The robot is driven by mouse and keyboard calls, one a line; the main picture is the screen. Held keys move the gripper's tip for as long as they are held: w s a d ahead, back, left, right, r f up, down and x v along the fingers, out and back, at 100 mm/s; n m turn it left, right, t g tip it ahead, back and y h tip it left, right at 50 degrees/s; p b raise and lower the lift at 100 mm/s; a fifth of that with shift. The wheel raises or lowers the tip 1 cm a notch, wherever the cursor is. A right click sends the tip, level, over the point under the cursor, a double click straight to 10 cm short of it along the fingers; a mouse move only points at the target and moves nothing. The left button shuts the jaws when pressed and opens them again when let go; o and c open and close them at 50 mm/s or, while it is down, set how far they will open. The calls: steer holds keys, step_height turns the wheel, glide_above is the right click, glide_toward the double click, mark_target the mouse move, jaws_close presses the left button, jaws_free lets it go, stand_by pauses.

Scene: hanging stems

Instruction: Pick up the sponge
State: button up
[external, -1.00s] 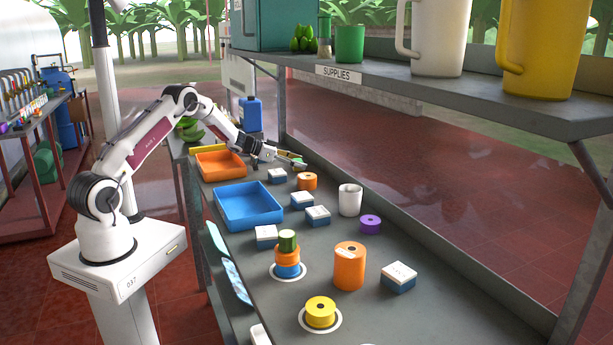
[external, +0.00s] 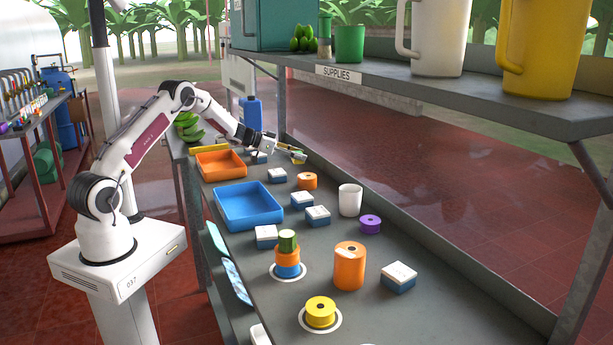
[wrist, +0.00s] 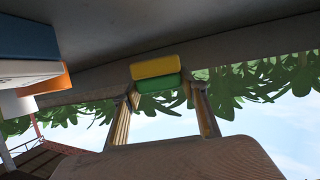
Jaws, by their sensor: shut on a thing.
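The sponge (wrist: 155,68), yellow with a green layer, sits between the fingertips of my gripper (wrist: 160,88) in the wrist view. My gripper is shut on it. In the external view, my gripper (external: 291,151) is at the far end of the grey bench, with the small sponge (external: 299,157) at its tip. The sponge appears slightly above the bench top, though the gap is hard to judge at this size.
An orange tray (external: 220,176) and a blue tray (external: 250,225) stand along the bench's left side. Several blue-and-white boxes, an orange spool (external: 307,180) and a white mug (external: 350,199) stand nearer the camera. The supplies shelf (external: 400,90) overhangs the right side.

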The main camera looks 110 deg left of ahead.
step_height(320, 180, up, 7)
steer(key=shift+f, duration=0.15)
